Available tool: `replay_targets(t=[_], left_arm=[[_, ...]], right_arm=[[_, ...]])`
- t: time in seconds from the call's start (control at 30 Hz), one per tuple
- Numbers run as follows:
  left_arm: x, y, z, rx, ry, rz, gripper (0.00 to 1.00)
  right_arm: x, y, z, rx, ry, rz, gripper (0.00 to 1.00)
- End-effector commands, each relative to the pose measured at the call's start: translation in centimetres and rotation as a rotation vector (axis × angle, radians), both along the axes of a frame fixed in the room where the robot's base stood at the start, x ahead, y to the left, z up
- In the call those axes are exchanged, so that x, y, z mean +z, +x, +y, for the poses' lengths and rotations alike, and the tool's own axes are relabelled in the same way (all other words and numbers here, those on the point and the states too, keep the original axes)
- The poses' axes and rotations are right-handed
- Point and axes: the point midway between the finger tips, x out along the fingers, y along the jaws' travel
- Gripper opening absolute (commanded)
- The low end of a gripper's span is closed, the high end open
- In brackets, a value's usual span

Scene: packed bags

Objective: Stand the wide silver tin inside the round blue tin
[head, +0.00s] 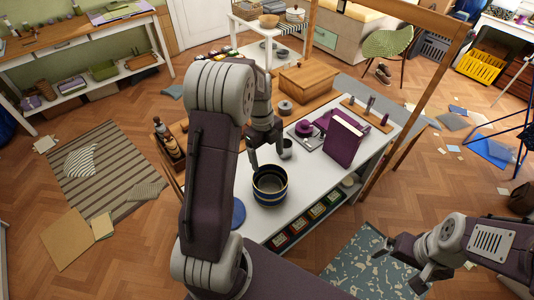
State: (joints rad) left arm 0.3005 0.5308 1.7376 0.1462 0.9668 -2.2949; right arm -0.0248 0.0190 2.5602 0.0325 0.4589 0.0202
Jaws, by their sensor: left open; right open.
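The round blue tin (270,187) stands upright on the white table top, with gold bands and an open, dark inside. I see nothing standing in it. A small grey-silver tin (288,150) stands just behind it, partly hidden by my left gripper. A second, low grey round container (285,107) stands farther back; I cannot tell which is the wide silver tin. My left gripper (266,160) is open, fingers down, above and behind the blue tin, one finger close to the small silver tin. My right gripper (398,264) is open and empty, off the table at lower right.
A purple box (344,139) and a purple object (307,128) stand right of the tins. A wooden box (308,78) is at the back. Bottles (166,143) are at the left edge. A blue disc (238,212) lies at front left. A wooden post rises at right.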

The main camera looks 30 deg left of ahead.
Motion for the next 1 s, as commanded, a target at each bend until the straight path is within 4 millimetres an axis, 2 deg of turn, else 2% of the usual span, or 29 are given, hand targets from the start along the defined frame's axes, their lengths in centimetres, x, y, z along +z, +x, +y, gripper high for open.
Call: replay_targets(t=[0.13, 0.27, 0.37, 0.47, 0.6, 0.8, 0.9, 1.0], left_arm=[[1.4, 0.1, 0.2, 0.001, 0.001, -0.001, 0.84], [1.7, 0.1, 0.2, 0.003, 0.000, 0.000, 0.84], [1.7, -0.4, -0.3, 0.076, 0.012, 0.007, 0.84], [1.6, -1.7, -1.9, 0.306, 0.043, 0.023, 0.84], [1.2, -4.6, -4.5, 0.770, 0.086, 0.035, 0.84], [0.4, -9.4, -7.4, 1.421, 0.084, 0.034, 0.84], [0.0, -11.3, -8.3, 1.669, 0.061, 0.038, 0.84], [-0.3, -12.6, -8.8, 1.831, 0.040, 0.043, 0.84]], right_arm=[[0.0, 0.0, 0.0, 0.000, 0.000, 0.000, 0.97], [0.0, 0.0, 0.0, 0.000, 0.000, 0.000, 0.97], [0.0, 0.0, 0.0, 0.000, 0.000, 0.000, 0.97], [0.0, 0.0, 0.0, 0.000, 0.000, 0.000, 0.97], [0.0, 0.0, 0.0, 0.000, 0.000, 0.000, 0.97], [0.0, 0.0, 0.0, 0.000, 0.000, 0.000, 0.97], [0.0, 0.0, 0.0, 0.000, 0.000, 0.000, 0.97], [0.0, 0.0, 0.0, 0.000, 0.000, 0.000, 0.97]])
